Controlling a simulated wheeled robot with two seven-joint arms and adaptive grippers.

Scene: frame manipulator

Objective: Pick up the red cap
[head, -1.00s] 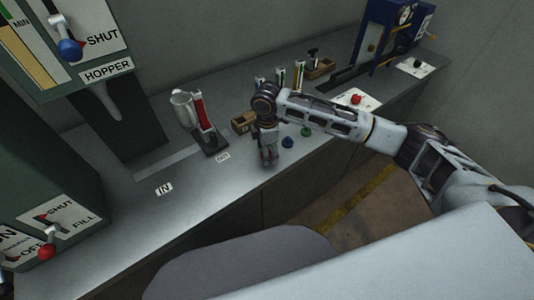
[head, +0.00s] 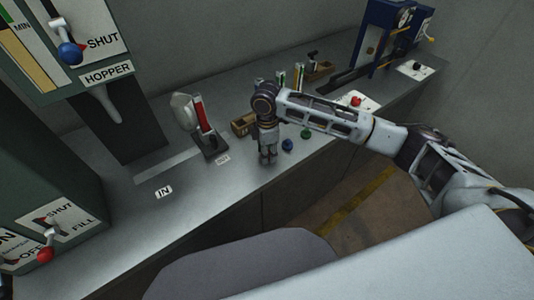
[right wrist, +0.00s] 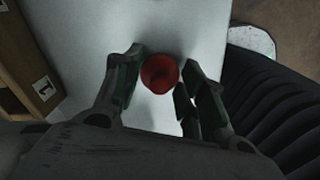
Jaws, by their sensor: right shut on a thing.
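The red cap (right wrist: 159,73) is a small round red piece over the grey bench top in the right wrist view. It sits between the two dark fingers of my right gripper (right wrist: 156,88), which is shut on it. In the head view my right gripper (head: 267,157) points down close to the bench's front edge, and the red cap is hidden there. I cannot tell whether the cap still touches the bench. My left gripper is not in view.
A blue cap (head: 288,145) and a green cap (head: 306,134) lie just right of my right gripper. A wooden box (head: 241,124) is behind it. A stand with a red strip (head: 201,115) is to the left. The bench front left is clear.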

